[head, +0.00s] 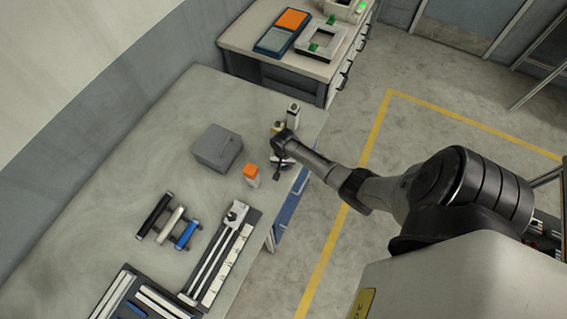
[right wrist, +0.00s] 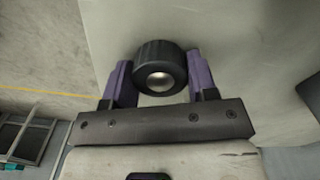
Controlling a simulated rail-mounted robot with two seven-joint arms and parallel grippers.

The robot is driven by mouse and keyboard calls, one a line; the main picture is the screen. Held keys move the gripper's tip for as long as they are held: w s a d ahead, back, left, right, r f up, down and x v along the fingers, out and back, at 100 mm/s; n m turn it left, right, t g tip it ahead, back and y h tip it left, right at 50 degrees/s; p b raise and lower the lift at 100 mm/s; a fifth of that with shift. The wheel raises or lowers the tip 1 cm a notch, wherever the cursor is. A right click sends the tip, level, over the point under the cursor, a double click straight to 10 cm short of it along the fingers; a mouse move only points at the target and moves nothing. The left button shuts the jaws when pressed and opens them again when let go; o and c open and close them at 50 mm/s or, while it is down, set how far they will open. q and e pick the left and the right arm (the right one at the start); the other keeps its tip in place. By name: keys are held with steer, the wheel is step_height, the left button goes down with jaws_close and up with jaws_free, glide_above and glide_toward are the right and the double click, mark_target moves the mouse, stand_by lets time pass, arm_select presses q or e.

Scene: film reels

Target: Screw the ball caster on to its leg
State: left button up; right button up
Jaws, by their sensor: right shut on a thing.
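The ball caster (right wrist: 160,68) is a black ribbed ring with a shiny metal ball in its middle, and the ball faces the wrist camera. My right gripper (right wrist: 160,75) is shut on it, with one purple finger pad at each side. In the head view my right gripper (head: 281,152) is above the right edge of the grey table, where the caster is too small to make out. I cannot pick out the caster's leg in either view, and whether the caster touches it is hidden. My left gripper is not in view.
The grey table (head: 115,165) carries a grey box (head: 217,147), an orange-topped bottle (head: 251,173) and a white bottle (head: 293,114) near the gripper. Black, white and blue handles (head: 171,221) lie left of a long rail tool (head: 221,256). A second bench (head: 245,35) stands behind.

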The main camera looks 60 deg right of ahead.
steer(key=shift+r, duration=0.15)
step_height(320, 180, up, 4)
steer(key=shift+r+p, duration=0.1)
steer(key=shift+p, duration=0.25)
steer(key=s+r, duration=0.2)
steer(key=s, duration=0.2)
steer(key=s+d+r, duration=0.1)
steer(key=s+r, duration=0.1)
steer(key=s, duration=0.1)
steer(key=s+r, duration=0.2)
steer(key=s, duration=0.2)
steer(key=shift+s+d+r+p, duration=0.25)
steer(key=shift+s+r+p, duration=0.05)
steer(key=shift+p, duration=0.05)
